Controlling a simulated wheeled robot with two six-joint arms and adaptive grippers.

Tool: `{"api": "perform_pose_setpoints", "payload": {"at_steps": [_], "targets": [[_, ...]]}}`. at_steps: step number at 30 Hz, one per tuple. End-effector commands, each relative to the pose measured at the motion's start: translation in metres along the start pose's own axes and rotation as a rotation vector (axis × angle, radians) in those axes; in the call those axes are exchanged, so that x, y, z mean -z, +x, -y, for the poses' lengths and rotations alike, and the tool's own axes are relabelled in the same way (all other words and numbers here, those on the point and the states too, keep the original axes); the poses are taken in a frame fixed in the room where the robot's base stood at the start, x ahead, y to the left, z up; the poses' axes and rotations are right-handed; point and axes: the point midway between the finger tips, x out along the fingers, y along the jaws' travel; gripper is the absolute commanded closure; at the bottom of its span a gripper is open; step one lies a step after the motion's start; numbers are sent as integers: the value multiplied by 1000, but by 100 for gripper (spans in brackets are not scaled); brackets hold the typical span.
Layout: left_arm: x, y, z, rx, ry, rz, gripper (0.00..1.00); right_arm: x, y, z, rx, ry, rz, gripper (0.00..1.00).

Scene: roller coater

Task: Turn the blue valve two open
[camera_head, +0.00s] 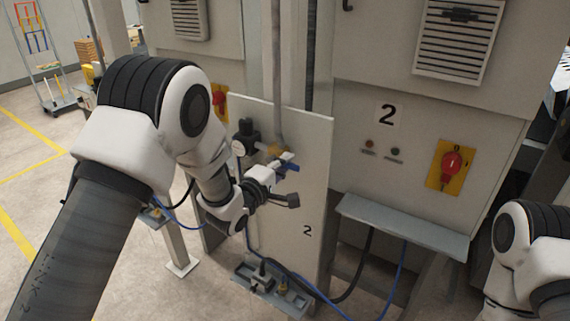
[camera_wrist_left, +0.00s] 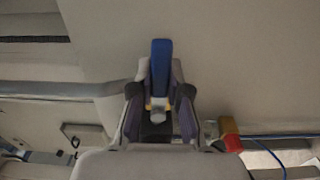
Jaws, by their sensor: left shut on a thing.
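The blue valve handle (camera_head: 289,168) is on the pale panel marked 2, just below a brass fitting on a vertical pipe. My left gripper (camera_head: 277,175) is at the handle and partly hides it and the valve body. In the left wrist view the blue handle (camera_wrist_left: 161,62) stands upright between the two fingers of my left gripper (camera_wrist_left: 160,88). The gripper is shut on it, and the handle's end sticks out past the fingertips. My right arm shows at the lower right, but its gripper is out of view.
A black regulator with a gauge (camera_head: 244,138) sits close to the left of the valve. A red rotary switch (camera_head: 452,163) on a yellow plate and a grey ledge (camera_head: 405,226) are to the right. Blue and black hoses hang below. A trolley (camera_head: 60,100) stands far left.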

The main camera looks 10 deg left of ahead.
Motion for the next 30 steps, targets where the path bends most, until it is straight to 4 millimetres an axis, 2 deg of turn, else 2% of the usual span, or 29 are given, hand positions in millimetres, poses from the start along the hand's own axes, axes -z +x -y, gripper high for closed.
{"api": "perform_pose_setpoints", "payload": {"at_steps": [1,2,3,4,13,17,20,27,30], "targets": [[1,0,-1,-2,-3,-2,100,0,0,0,0,0,0,3],[1,0,-1,-2,-3,-2,81,0,0,0,0,0,0,3],[1,0,-1,-2,-3,-2,67,0,0,0,0,0,0,3],[1,0,-1,-2,-2,-2,57,0,0,0,0,0,0,3],[0,-1,0,-1,-1,-1,57,0,0,0,0,0,0,3],[1,-12,0,1,-1,-2,57,0,0,0,0,0,0,3],[1,-32,0,2,-3,-3,57,0,0,0,0,0,0,3],[2,-94,0,1,-5,-5,57,0,0,0,0,0,0,3],[2,-111,0,1,-5,-3,57,0,0,0,0,0,0,3]]}}
